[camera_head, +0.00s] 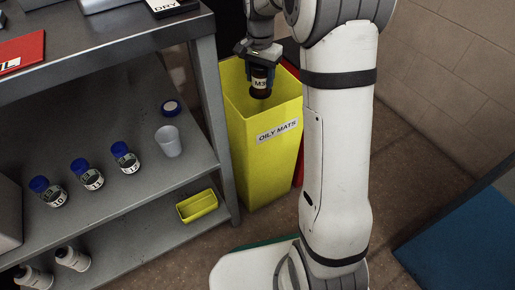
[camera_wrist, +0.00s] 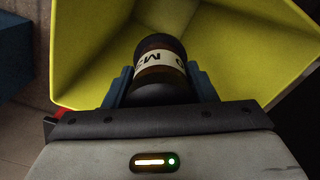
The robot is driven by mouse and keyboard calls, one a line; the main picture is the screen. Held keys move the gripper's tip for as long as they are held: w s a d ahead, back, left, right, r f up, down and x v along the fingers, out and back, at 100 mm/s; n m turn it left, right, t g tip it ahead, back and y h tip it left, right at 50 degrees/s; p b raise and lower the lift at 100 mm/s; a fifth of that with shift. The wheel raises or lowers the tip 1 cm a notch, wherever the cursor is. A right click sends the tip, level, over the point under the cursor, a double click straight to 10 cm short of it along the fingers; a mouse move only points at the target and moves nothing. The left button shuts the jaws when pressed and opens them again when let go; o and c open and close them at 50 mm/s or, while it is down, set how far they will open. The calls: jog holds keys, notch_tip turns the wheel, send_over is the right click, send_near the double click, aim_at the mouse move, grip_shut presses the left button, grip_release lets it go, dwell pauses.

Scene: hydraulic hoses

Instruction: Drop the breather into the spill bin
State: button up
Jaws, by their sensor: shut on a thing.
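My gripper (camera_head: 259,70) is shut on a dark cylindrical part with a white label reading "M3" (camera_head: 260,83), which I take to be the breather. In the wrist view the part (camera_wrist: 160,66) sits between the two blue-grey fingers of my gripper (camera_wrist: 157,85). The part is held over the open mouth of a tall yellow bin (camera_head: 265,165) labelled "OILY MATS". The bin's yellow inner walls (camera_wrist: 90,45) surround the part in the wrist view. No bin labelled as a spill bin is readable.
A grey metal shelf unit (camera_head: 214,100) stands left of the bin. Something red (camera_head: 298,165) stands behind the yellow bin. A blue surface (camera_head: 465,245) is at lower right.

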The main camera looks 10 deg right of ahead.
jog(key=shift+r, duration=0.1)
jog(key=o, duration=1.2)
